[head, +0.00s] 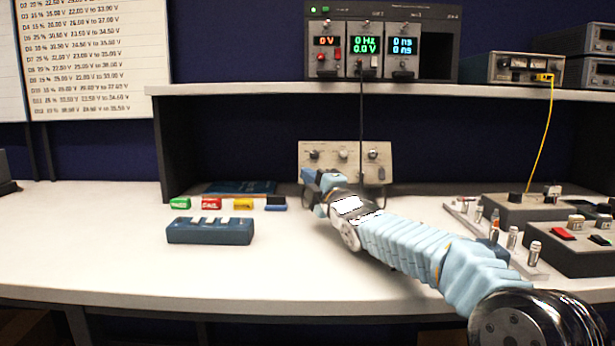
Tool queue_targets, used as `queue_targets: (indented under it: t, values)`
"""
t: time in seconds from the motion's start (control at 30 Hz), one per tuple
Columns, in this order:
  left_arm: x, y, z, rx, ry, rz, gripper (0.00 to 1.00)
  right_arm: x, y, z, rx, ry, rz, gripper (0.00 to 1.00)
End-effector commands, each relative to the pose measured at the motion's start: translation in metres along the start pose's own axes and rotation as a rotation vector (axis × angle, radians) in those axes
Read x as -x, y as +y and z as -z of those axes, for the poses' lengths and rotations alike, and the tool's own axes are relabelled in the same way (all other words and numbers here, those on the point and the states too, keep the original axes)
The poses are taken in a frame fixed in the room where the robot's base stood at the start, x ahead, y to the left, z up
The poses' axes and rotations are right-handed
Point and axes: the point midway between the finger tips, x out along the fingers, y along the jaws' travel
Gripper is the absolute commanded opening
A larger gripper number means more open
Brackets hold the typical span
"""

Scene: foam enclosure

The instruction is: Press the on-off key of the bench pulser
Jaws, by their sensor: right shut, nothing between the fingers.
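A beige box (343,151) with several knobs stands at the back of the bench, likely the bench pulser; no label is readable. My right gripper (310,177), in a light blue sleeve, is in front of its lower left part. The gripper is shut and empty, pointing left and away from me. It hides part of the box's lower front, and I cannot make out an on-off key or whether the fingers touch the box. My left gripper is not in view.
A rack instrument (380,12) with lit displays sits on the shelf (230,89); a black cable (361,115) hangs from it. Green, red, yellow and blue blocks and a dark blue case (210,237) lie left. Control boxes (570,247) stand right.

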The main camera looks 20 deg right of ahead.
Motion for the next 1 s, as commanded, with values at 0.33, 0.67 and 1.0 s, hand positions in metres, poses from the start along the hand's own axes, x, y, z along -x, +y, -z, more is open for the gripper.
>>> queue_targets:
  t: [0.33, 0.67, 1.0]
  values:
    - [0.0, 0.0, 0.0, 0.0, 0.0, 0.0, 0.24, 0.0, 0.0, 0.0, 0.0, 0.0, 0.0, 0.0]
    - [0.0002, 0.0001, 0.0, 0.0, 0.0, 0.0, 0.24, -0.0037, -0.0031, -0.0028, -0.001, -0.001, 0.001, 0.0]
    - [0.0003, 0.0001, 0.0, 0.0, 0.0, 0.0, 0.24, -0.0062, -0.0041, -0.0047, 0.0, 0.0, 0.0, 0.0]
